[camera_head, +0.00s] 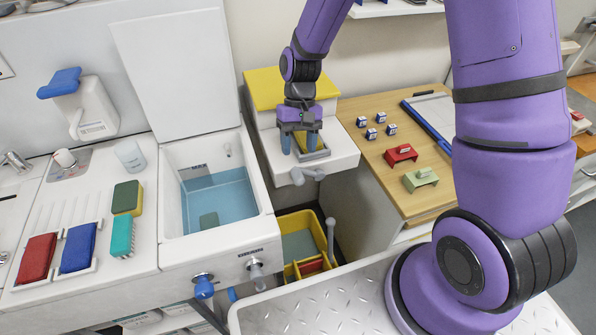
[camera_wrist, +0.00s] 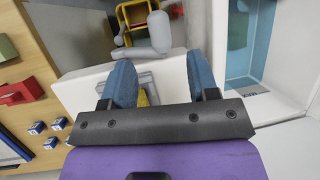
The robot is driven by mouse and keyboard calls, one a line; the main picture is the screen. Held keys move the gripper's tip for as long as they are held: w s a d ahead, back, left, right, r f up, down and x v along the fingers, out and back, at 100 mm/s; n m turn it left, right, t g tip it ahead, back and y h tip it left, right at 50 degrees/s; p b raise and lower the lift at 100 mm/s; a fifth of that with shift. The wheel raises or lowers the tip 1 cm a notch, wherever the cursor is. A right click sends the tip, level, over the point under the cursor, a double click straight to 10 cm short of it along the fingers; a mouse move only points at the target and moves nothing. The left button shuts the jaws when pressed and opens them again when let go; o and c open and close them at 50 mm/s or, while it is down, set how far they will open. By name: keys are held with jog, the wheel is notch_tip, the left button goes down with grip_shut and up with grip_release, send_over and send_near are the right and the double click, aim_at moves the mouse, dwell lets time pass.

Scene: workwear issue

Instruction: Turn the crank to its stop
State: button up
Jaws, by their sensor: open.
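The grey crank (camera_head: 304,175) sticks out from the front of a white box with a yellow top (camera_head: 262,88). It also shows in the wrist view (camera_wrist: 158,34), with its arm lying sideways and a rounded grip at one end. My gripper (camera_head: 299,146) points down over the box, behind the crank. Its two blue fingers (camera_wrist: 160,86) are apart with nothing held between them. They do not appear to touch the crank. A recessed grey-framed opening (camera_wrist: 150,80) in the box lies below the fingers, partly hidden by them.
A yellow bin (camera_head: 287,222) and an upright grey lever (camera_head: 331,232) stand below the box's front. A white sink unit (camera_head: 174,235) is on the left. A wooden table (camera_head: 350,106) with small blocks, red and green pieces is on the right.

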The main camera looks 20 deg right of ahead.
aim_at(298, 172)
jog(key=x, duration=0.7)
jog(key=shift+s+f, duration=0.1)
grip_shut()
